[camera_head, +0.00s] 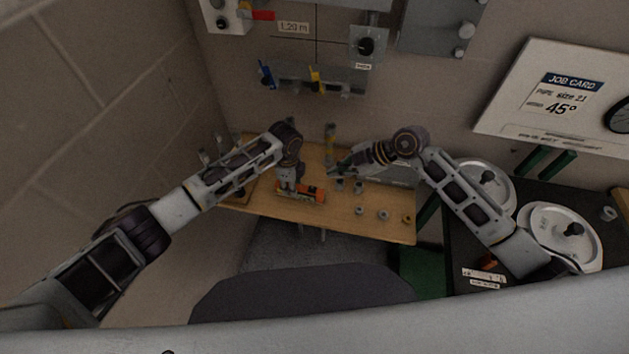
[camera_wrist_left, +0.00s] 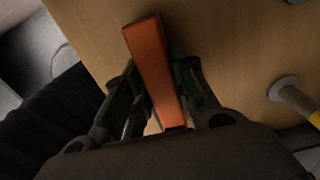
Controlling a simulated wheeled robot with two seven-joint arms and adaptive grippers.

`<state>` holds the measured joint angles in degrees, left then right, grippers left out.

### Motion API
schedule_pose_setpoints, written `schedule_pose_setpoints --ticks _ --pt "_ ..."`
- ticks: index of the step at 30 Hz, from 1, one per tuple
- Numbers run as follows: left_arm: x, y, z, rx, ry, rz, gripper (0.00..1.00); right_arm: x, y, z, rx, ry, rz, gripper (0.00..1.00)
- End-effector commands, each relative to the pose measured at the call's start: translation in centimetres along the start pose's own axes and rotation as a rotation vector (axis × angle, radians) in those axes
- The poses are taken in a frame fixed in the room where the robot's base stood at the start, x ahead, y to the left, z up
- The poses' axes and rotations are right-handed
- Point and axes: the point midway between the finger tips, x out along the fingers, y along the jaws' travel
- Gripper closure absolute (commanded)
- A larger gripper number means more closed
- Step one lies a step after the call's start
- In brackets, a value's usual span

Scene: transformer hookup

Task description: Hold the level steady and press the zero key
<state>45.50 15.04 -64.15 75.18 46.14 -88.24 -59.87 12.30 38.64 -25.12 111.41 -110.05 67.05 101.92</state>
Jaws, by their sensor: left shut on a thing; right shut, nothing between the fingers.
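The orange level (camera_head: 314,194) lies on the wooden bench in the head view, near its front edge. My left gripper (camera_head: 286,190) is shut on the level from above, near its left part. In the left wrist view the orange level (camera_wrist_left: 148,55) runs between the two fingers of my left gripper (camera_wrist_left: 158,100). My right gripper (camera_head: 334,171) is shut and empty, a little above and to the right of the level, apart from it. The zero key is too small to make out.
The wooden bench (camera_head: 375,228) carries several small grey fittings (camera_head: 361,211) right of the level. A yellow-banded post (camera_head: 330,140) stands behind. A job card (camera_head: 560,95) hangs on the wall.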

Motion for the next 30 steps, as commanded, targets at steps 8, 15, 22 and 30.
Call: schedule_pose_setpoints --ticks 8,15,22,30 --pt "-0.04 -0.02 -0.01 0.000 0.000 -0.001 1.00 0.00 -0.05 0.07 0.221 -0.003 -0.002 1.00" --pt "-0.04 -0.02 -0.01 0.000 0.000 -0.001 1.00 0.00 -0.08 0.08 0.413 -0.004 -0.003 1.00" --pt "-0.04 -0.02 -0.01 0.000 0.000 -0.001 1.00 0.00 -0.09 0.08 0.568 -0.005 -0.003 1.00" --pt "-0.04 -0.02 -0.01 0.000 0.000 -0.001 1.00 0.00 -0.09 0.08 0.640 -0.005 -0.003 1.00"
